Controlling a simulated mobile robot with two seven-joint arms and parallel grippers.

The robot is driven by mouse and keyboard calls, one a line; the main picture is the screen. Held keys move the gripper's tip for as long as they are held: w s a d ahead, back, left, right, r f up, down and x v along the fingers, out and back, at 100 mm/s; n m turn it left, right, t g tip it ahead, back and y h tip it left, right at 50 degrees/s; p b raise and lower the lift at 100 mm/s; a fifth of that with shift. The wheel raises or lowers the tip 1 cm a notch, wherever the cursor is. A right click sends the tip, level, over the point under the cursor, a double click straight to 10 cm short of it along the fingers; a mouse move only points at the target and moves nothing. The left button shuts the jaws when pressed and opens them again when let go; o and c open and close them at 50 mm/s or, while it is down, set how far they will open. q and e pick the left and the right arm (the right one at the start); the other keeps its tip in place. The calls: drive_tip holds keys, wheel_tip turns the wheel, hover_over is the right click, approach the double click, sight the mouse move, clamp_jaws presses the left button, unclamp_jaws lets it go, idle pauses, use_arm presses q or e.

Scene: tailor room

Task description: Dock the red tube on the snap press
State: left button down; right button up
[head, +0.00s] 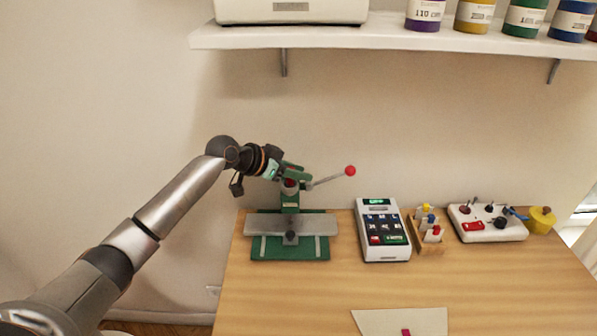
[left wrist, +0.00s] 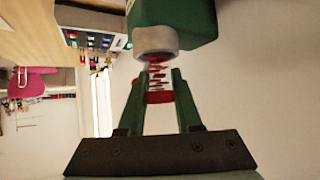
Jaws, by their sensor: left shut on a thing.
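The green snap press (head: 290,200) stands at the back left of the table, with a grey plate and a lever ending in a red knob (head: 350,171). My left gripper (head: 299,175) is at the press's head. In the left wrist view, its two green fingers (left wrist: 158,88) are shut on the red tube (left wrist: 156,75), a see-through tube with red pieces inside and a red end. The tube's far end meets the pale round collar (left wrist: 155,42) of the press; whether it is seated cannot be told. My right gripper is out of view.
Right of the press stand a keypad device (head: 383,230), a wooden rack (head: 428,243) with several capped tubes, a white control box (head: 487,223) and a yellow container (head: 541,220). A shelf (head: 400,32) hangs above. A pale sheet (head: 390,322) lies at the front; the table between is clear.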

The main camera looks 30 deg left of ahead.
use_arm(q)
drive_tip(key=shift+p, duration=0.4)
idle(0.6)
drive_tip(key=shift+f+b, duration=0.35)
drive_tip(key=shift+f, duration=0.2)
drive_tip(key=c, duration=0.9)
unclamp_jaws()
drive_tip(key=shift+o, duration=0.2)
drive_tip(key=shift+p+v, duration=1.2)
drive_tip(key=shift+v, duration=0.4)
drive_tip(key=p+v, duration=0.3)
drive_tip(key=v, duration=0.5)
